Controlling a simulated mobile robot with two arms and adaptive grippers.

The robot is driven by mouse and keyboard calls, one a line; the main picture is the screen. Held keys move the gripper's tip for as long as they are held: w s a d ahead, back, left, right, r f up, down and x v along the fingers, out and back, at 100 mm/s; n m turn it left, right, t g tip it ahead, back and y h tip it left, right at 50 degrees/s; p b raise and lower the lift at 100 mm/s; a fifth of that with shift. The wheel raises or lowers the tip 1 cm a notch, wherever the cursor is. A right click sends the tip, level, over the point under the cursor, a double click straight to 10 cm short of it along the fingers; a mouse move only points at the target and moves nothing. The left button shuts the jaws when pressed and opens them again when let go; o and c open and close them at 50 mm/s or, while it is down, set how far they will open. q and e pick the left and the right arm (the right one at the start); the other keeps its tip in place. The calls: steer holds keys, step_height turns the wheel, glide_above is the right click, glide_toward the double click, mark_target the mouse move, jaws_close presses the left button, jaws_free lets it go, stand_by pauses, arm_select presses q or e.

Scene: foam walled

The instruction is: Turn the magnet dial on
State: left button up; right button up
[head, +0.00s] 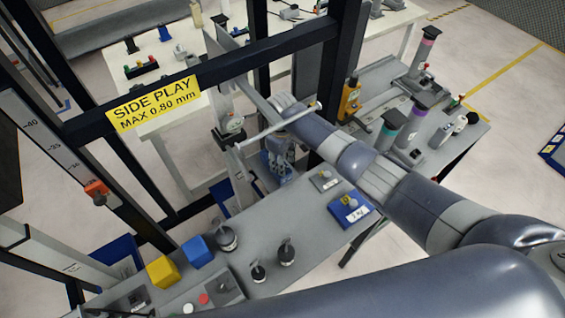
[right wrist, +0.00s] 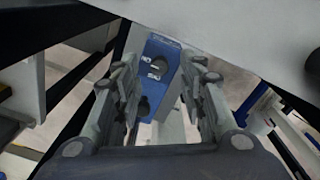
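A blue block with a dark round dial (right wrist: 157,67) and small white labels shows in the right wrist view, beyond and between my fingertips. A second dark round feature sits lower on its face. My right gripper (right wrist: 163,85) is open, with one finger on each side of the block in the picture. I see no clear contact with the dial. In the head view my right arm reaches in from the right to the blue block area (head: 280,160), where the gripper and block overlap and the dial cannot be made out. My left gripper is not in view.
A dark frame with a yellow side-play sign (head: 153,103) stands close to my right arm. The grey bench (head: 275,222) holds black-knobbed weights (head: 286,252), yellow and blue blocks (head: 161,272) and a blue tray (head: 350,208). Tall cylindrical tools (head: 424,50) stand at the right.

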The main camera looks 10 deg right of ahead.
step_height(320, 180, up, 6)
steer(key=shift+s+f, duration=0.1)
stand_by(0.8)
